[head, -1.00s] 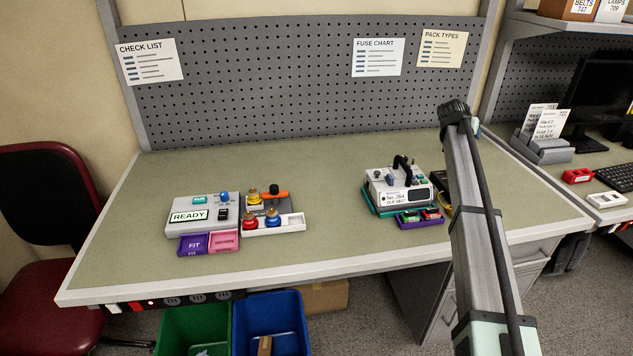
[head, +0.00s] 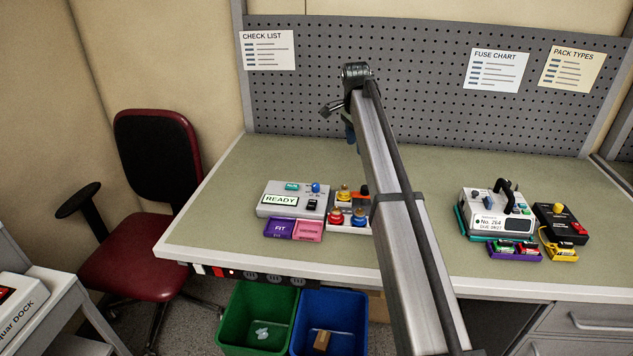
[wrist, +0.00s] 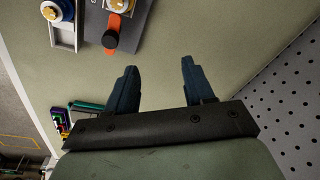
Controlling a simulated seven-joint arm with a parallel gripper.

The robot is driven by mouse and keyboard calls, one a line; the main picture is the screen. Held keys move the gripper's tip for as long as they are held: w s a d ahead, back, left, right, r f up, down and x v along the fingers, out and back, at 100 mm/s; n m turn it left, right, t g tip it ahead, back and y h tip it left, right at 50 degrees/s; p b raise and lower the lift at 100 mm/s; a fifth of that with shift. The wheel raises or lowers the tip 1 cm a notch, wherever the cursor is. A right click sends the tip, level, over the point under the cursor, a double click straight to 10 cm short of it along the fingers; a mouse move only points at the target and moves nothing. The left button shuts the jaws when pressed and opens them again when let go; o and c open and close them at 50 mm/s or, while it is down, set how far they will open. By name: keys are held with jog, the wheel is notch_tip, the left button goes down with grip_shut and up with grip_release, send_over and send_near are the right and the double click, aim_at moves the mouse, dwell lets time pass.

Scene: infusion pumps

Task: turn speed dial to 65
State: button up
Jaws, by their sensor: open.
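No dial marked speed can be read. The grey pump (head: 490,213) with a black handle, labelled No. 264, stands at the right of the bench; small knobs on its top are too small to read. A grey box (head: 292,208) reading READY, with a blue knob (head: 316,188) on top, sits left of centre. My gripper (wrist: 159,66) is open and empty in the wrist view, its dark blue fingers above bare bench top. In the head view my gripper (head: 350,133) hangs behind the READY box, to its right, partly hidden by my arm.
A tray (head: 345,229) with red, blue and yellow knobs adjoins the READY box; its orange-handled part (wrist: 112,32) shows in the wrist view. A pegboard (head: 430,90) stands behind. Bare bench separates the pump from the arm.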

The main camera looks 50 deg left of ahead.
jog(key=r+g, duration=0.2)
send_over(316, 185)
notch_tip(316, 185, down, 14)
jog(key=shift+a+f, duration=0.1)
dwell(0.3)
grip_shut()
dwell(0.4)
